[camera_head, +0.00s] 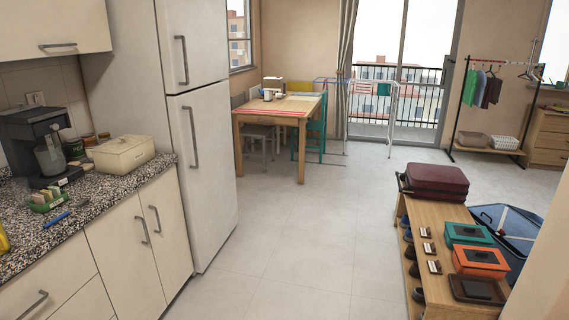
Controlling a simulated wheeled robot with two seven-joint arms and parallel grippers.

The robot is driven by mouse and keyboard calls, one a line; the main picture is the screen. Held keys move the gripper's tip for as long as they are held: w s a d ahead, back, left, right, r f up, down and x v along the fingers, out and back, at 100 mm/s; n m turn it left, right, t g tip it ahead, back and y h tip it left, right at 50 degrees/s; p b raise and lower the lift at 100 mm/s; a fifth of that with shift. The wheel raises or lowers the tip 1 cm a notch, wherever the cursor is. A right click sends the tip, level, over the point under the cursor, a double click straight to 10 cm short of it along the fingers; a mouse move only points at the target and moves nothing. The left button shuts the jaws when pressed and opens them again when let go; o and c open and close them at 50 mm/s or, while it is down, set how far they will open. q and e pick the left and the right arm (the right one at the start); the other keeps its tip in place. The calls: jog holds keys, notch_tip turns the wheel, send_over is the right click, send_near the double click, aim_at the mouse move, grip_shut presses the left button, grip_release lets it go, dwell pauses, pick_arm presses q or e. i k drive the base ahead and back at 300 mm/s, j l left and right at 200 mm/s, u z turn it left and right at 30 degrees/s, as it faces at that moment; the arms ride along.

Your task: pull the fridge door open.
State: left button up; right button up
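A tall white fridge stands at the left, with an upper door (200,40) and a taller lower door (208,165). Both doors are shut. The upper door has a vertical grey handle (183,60) near its left edge. The lower door has a similar vertical handle (191,137) near its left edge. Neither of my grippers shows in the head view, so their state and their distance to the fridge are hidden.
A granite counter (90,208) with a coffee machine (40,140) and a cream bread box (122,154) stands left of the fridge. A wooden bench (440,290) with boxes is at the lower right. A table (270,112) stands beyond. The floor (300,230) between is clear.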

aim_at(200, 119)
jog(key=i, duration=1.45)
jog(key=i+u, duration=0.2)
jog(key=i, duration=0.3)
jog(key=i+l+u, duration=0.25)
jog(key=i, duration=0.25)
jog(key=i+l+u, duration=0.2)
jog(key=i, duration=0.25)
jog(key=i+l+u, duration=0.9)
